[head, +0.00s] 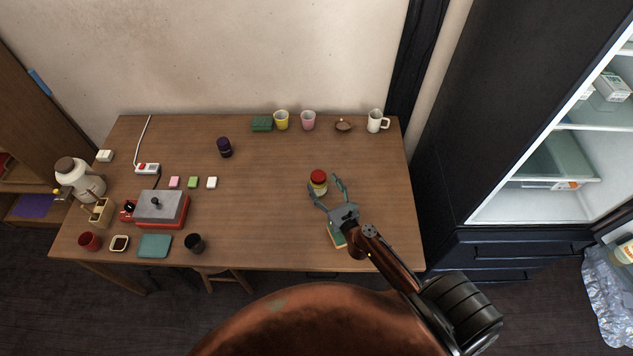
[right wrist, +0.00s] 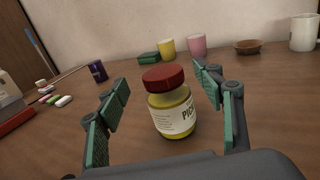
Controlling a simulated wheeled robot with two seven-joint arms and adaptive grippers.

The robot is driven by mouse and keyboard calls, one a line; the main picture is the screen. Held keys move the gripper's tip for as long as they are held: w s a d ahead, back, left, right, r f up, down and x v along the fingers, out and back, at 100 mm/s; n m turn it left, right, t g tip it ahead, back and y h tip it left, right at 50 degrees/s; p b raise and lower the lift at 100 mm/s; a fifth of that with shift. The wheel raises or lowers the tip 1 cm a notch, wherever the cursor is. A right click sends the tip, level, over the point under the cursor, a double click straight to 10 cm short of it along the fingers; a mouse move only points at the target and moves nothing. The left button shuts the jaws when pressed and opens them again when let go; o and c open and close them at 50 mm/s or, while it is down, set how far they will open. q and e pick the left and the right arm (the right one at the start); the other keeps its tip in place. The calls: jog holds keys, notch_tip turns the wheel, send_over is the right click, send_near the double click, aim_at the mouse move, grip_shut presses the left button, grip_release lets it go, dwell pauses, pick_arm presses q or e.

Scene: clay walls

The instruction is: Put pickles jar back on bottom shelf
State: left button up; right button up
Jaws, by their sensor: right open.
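The pickles jar (head: 318,187) stands upright on the wooden table (head: 260,205), right of the middle. It has a red lid, yellow contents and a white label. In the right wrist view the jar (right wrist: 171,108) stands between the two green-padded fingers. My right gripper (head: 327,190) is open around the jar, with a visible gap on each side. An open fridge (head: 545,220) stands at the right, with white and clear shelves inside. Its lower shelf (head: 550,185) shows a clear bin area. My left gripper is not in view.
A yellow cup (head: 281,120), a pink cup (head: 308,120), a brown bowl (head: 343,125) and a white mug (head: 376,121) line the back edge. A dark purple can (head: 225,148) stands left of the jar. The table's middle is clear.

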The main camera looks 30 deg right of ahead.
aim_at(318, 175)
jog(key=shift+w+d+f, duration=0.1)
jog(key=shift+w+d, duration=0.1)
jog(key=shift+w, duration=0.25)
jog(key=w, duration=0.2)
jog(key=shift+w+d+f, duration=0.1)
jog(key=shift+w+f, duration=0.15)
jog(key=shift+w, duration=0.8)
jog(key=c, duration=1.6)
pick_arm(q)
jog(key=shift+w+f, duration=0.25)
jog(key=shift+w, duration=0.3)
pick_arm(e)
jog(key=shift+r, duration=0.1)
grip_shut()
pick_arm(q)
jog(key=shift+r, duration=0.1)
pick_arm(e)
jog(key=shift+r, duration=0.1)
